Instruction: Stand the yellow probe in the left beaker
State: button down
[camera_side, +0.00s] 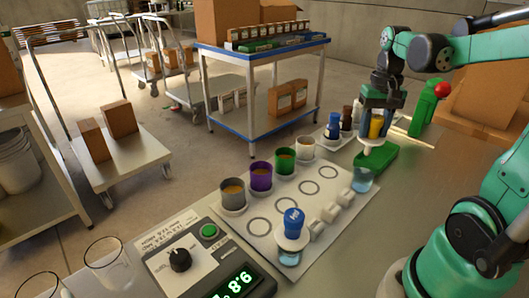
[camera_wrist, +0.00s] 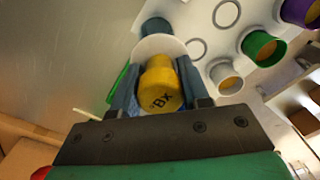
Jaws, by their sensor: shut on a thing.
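The yellow probe (camera_side: 376,126) is upright between the blue fingers of my gripper (camera_side: 374,118), which is shut on it. In the wrist view its yellow cap (camera_wrist: 160,90), marked "BX", sits between the fingers (camera_wrist: 160,84). A white disc (camera_side: 370,144) shows under the cap, above a green block (camera_side: 378,158); the probe's lower end is hidden. A beaker with bluish liquid (camera_side: 362,183) stands just in front of the block. Another beaker (camera_side: 289,258), nearer the camera, holds a blue-capped probe (camera_side: 293,224).
Grey, purple, green and white cups (camera_side: 260,177) line the white mat's back edge. Small white pieces (camera_side: 331,212) lie along its right side. A control box (camera_side: 205,258) and clear glasses (camera_side: 105,255) are at lower left. Small bottles (camera_side: 346,118) stand left of my gripper.

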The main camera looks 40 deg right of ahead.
aim_at(380, 117)
jog(key=shift+s+d+f, duration=0.1)
jog(key=shift+s+f, duration=0.15)
jog(key=shift+f, duration=2.8)
jog(key=shift+f, duration=0.6)
jog(key=c, duration=0.7)
grip_release()
jog(key=shift+r, duration=5.55)
notch_tip(380, 117, up, 9)
